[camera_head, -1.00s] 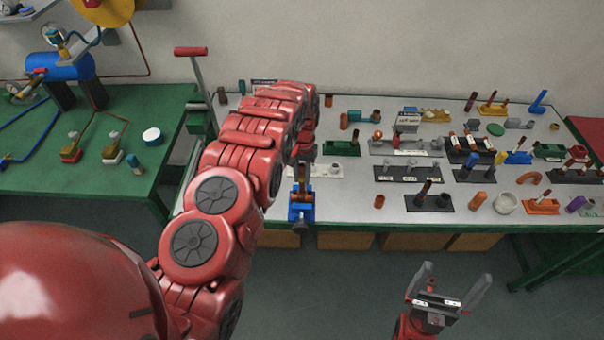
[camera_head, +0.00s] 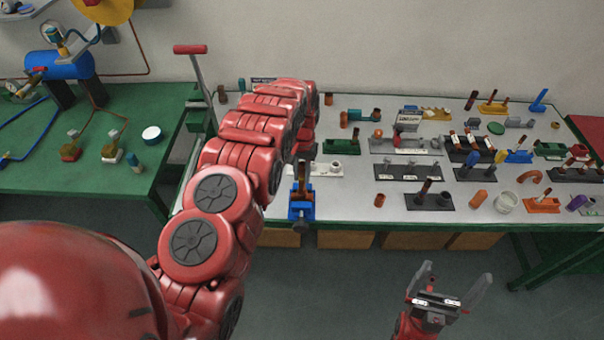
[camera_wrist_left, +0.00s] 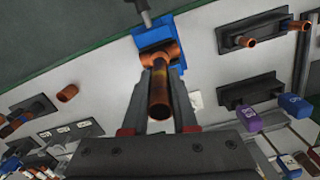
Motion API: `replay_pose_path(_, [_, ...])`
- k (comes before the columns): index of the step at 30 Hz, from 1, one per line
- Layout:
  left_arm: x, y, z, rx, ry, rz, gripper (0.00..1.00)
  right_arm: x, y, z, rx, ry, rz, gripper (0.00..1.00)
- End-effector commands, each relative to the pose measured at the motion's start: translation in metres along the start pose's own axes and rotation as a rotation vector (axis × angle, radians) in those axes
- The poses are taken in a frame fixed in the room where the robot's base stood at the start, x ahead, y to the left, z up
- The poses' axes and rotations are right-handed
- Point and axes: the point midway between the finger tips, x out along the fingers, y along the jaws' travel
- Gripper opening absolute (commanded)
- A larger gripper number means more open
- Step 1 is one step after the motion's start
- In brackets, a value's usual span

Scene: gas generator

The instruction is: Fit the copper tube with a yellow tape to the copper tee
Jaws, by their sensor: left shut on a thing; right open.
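My left gripper (camera_wrist_left: 160,100) is shut on a copper tube (camera_wrist_left: 159,95). In the left wrist view the far end of the tube, with a yellowish band near it, is at the copper tee (camera_wrist_left: 150,56). I cannot tell whether the tube is seated in the tee. The tee sits in a blue vise (camera_wrist_left: 153,33) at the table's front edge; the vise also shows in the head view (camera_head: 301,210). My left arm hides part of this spot in the head view. My right gripper (camera_head: 449,287) is open and empty, in front of the table and away from it.
The grey table (camera_head: 345,205) carries several holders with tubes and fittings, such as a black holder (camera_head: 429,200), a copper ring (camera_head: 379,200) and a white cup (camera_head: 506,203). A green bench (camera_head: 110,180) stands at the left, with a gap between the two.

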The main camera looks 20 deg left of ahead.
Motion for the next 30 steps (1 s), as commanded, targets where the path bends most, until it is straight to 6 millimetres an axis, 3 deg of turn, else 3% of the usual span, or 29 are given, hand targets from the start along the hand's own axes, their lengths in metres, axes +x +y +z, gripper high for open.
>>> replay_pose_path(30, [0.0007, 0.0001, -0.0003, 0.0, 0.001, 0.0, 0.0, -0.0093, -0.0005, 0.0016, 0.0, 0.0, 0.0, 1.0])
